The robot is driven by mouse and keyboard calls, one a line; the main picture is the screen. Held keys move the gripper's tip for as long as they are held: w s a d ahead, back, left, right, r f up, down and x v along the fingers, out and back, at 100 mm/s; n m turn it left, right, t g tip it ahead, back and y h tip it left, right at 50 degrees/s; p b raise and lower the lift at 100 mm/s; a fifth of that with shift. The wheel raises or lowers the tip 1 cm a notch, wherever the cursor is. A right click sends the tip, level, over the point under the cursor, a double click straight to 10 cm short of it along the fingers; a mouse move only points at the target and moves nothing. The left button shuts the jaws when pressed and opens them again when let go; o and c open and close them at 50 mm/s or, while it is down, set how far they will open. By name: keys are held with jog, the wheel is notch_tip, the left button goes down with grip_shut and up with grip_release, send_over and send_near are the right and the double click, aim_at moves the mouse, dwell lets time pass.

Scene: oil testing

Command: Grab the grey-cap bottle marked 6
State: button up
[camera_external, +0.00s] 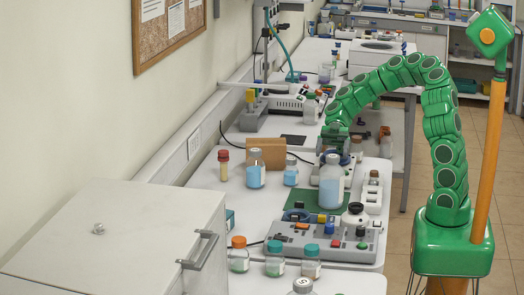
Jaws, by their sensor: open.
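Several grey-cap bottles stand on the white bench. One bottle (255,174) with blue liquid is at the left, a smaller one (291,174) is beside it, and a larger one (331,187) stands right of them. Another grey-cap bottle (303,287) is cut off at the bottom edge. No number is readable, so I cannot tell which is marked 6. My green arm arches over the bench, and my gripper (334,149) points down near the top of the larger bottle. It is open. Its fingers are small and partly unclear, and I see nothing held.
A grey device with knobs (322,243) fills the near bench. Teal- and orange-capped bottles (275,260) stand in front of it. A brown box (266,152) and red-capped bottle (223,166) are behind. A white cabinet (110,240) blocks the left. Bare bench shows around the left bottles.

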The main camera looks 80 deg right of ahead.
aim_at(332, 164)
jog(key=x, duration=0.2)
jog(key=shift+s+a+f, duration=0.1)
jog(key=shift+a+f, duration=0.15)
jog(key=shift+a, duration=0.05)
jog(key=shift+s+r+x, duration=0.1)
jog(key=shift+s+x, duration=0.1)
jog(key=shift+x, duration=1.1)
jog(key=shift+s+r+x, duration=0.1)
jog(key=shift+s+x, duration=0.05)
jog(key=shift+x, duration=1.2)
jog(key=shift+c, duration=0.3)
grip_shut()
